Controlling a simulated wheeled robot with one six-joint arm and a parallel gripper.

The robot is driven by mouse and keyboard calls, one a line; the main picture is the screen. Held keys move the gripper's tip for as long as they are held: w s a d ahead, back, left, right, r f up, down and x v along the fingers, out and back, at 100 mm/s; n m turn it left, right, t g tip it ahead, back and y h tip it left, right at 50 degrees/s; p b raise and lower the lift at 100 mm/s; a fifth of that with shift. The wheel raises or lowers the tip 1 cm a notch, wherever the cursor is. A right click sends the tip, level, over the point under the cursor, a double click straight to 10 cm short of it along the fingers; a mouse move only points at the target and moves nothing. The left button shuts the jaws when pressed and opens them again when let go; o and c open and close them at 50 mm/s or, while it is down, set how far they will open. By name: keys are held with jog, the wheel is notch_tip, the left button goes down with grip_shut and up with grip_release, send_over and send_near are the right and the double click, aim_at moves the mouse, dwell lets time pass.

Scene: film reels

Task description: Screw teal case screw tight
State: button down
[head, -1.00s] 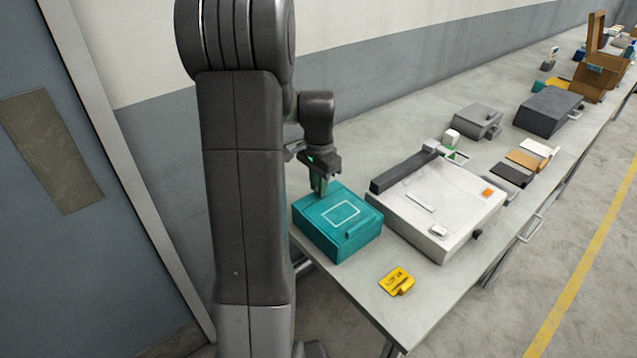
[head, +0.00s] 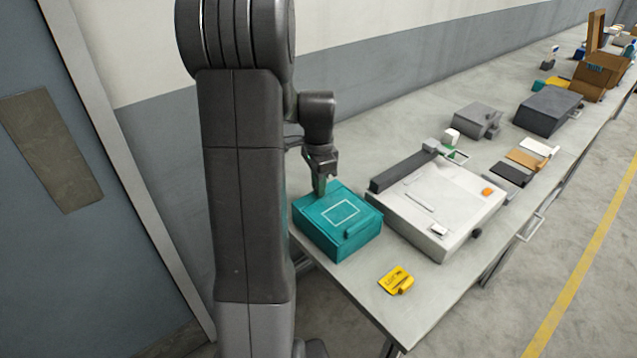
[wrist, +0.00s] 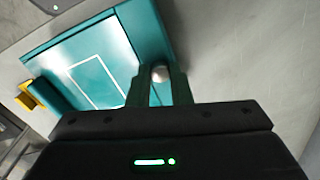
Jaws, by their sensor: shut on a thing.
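The teal case (head: 325,240) sits closed at the near left end of the bench, with a pale rectangle outlined on its lid. The case also fills the upper left of the wrist view (wrist: 122,40). My gripper (head: 321,190) points down at the case's back left corner. How far the screw is seated is hidden.
A yellow tag (head: 396,280) lies in front of the case. A large white device (head: 440,205) stands close on its right. Grey boxes (head: 548,110) and small flat cards (head: 524,162) lie farther along the bench. The wall runs behind.

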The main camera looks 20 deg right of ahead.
jog(key=c, duration=1.3)
grip_release()
notch_tip(320, 180, up, 14)
jog(key=shift+f, duration=0.1)
jog(key=shift+f, duration=0.1)
notch_tip(320, 180, down, 14)
jog(key=shift+r, duration=0.15)
